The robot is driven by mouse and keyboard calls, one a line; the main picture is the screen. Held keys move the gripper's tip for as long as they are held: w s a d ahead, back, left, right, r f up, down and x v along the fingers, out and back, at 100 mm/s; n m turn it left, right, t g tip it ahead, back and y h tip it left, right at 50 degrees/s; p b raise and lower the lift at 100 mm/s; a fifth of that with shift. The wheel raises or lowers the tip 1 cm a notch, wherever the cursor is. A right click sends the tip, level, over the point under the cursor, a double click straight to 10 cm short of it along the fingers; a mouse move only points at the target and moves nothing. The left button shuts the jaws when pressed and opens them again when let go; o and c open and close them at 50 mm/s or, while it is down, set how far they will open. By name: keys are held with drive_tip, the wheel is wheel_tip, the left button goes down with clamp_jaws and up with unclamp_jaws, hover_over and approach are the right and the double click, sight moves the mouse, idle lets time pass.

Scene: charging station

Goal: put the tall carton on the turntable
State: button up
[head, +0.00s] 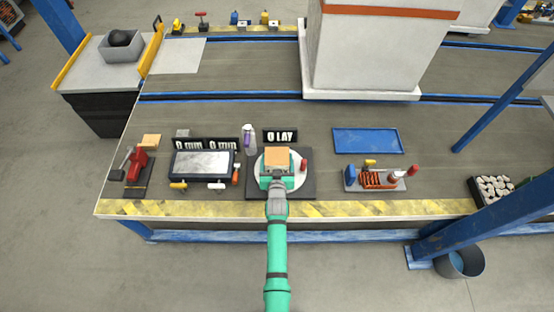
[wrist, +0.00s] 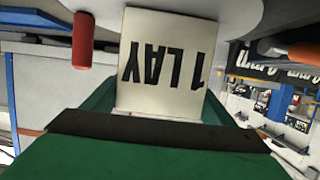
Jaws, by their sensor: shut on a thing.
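The tall carton (head: 277,157) shows a tan top in the head view. In the wrist view, the carton (wrist: 165,60) is a cream block with "1 LAY" printed upside down. My green gripper (head: 278,178) is shut on it, with a finger on each side in the wrist view (wrist: 160,108). The turntable (head: 293,181) is a pale round disc on a dark square base, and the carton is over it. The disc also shows at the top of the wrist view (wrist: 235,12). I cannot tell whether the carton's bottom touches the disc.
A small red cylinder (head: 303,165) stands at the disc's right side. A "0 LAY" display (head: 281,136) and a purple-and-white bottle (head: 249,140) stand behind. A scale plate (head: 203,163) lies left; a blue tray (head: 367,141) and tool holder (head: 376,182) lie right.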

drive_tip(key=shift+w, duration=0.1)
drive_tip(key=o, duration=1.3)
drive_tip(key=shift+f, duration=0.1)
drive_tip(key=s+f+v, duration=0.1)
drive_tip(key=f+v, duration=0.1)
drive_tip(key=v, duration=3.1)
drive_tip(key=shift+t, duration=0.4)
drive_tip(key=s+r, duration=1.4)
drive_tip(key=s, duration=0.1)
drive_tip(key=shift+s+r, duration=0.3)
